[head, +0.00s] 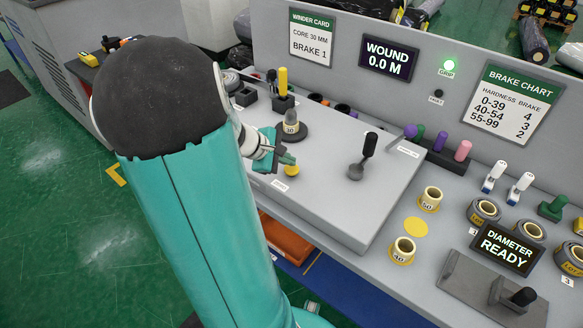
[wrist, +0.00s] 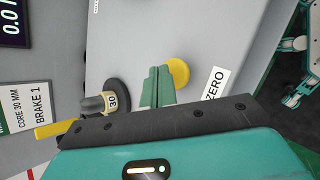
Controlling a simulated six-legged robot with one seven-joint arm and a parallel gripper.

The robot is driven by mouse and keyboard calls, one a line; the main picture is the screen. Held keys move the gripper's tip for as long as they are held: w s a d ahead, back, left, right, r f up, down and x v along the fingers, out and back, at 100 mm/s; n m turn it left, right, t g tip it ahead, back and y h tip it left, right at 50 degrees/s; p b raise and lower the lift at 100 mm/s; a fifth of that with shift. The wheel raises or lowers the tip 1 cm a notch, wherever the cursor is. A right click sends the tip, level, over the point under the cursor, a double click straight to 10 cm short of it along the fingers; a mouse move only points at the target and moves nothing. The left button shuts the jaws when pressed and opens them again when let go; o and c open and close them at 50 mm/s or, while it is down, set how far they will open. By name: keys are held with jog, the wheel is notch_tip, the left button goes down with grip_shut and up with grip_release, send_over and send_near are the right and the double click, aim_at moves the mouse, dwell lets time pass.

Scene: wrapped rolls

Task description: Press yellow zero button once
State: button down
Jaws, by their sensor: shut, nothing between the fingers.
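The yellow zero button (head: 292,170) is a round disc on the grey machine top, behind a small white label. In the wrist view the yellow button (wrist: 180,72) sits beside the label reading ZERO (wrist: 215,84). My gripper (head: 288,159) is shut and empty, with green fingers close to the button. In the wrist view my gripper's fingers (wrist: 158,84) overlap the button's left edge. I cannot tell whether the fingertips touch it. The display (head: 388,59) reads WOUND 0.0 M.
A core marked 30 (head: 291,124) stands on a dark round base just behind my gripper. A black-handled lever (head: 364,157) stands to the right on the same top. Cores marked 50 (head: 430,199) and 40 (head: 402,250) stand farther right. The green GRIP lamp (head: 449,65) is lit.

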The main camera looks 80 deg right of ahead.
aim_at(287, 169)
jog(key=shift+r, duration=0.3)
jog(key=shift+r, duration=2.5)
jog(key=w+a+r+t+y, duration=0.1)
jog(key=w+a+r+t, duration=0.15)
jog(key=w+a, duration=0.55)
jog(key=w+a+r+t+y, duration=0.15)
jog(key=w+a+t, duration=0.3)
jog(key=a, duration=0.75)
jog(key=w+a+r+t+y, duration=0.1)
jog(key=w+a+r+t, duration=0.15)
jog(key=w+a, duration=0.6)
jog(key=s+a+r+t+y, duration=0.1)
jog(key=s+a, duration=0.1)
jog(key=a, duration=0.6)
jog(key=s+a+r+t+y, duration=0.1)
jog(key=a+t, duration=0.1)
jog(key=a, duration=0.7)
jog(key=shift+s+a+r+n+y, duration=0.15)
jog(key=shift+s+a+n+y, duration=0.05)
jog(key=shift+s+n+y, duration=0.15)
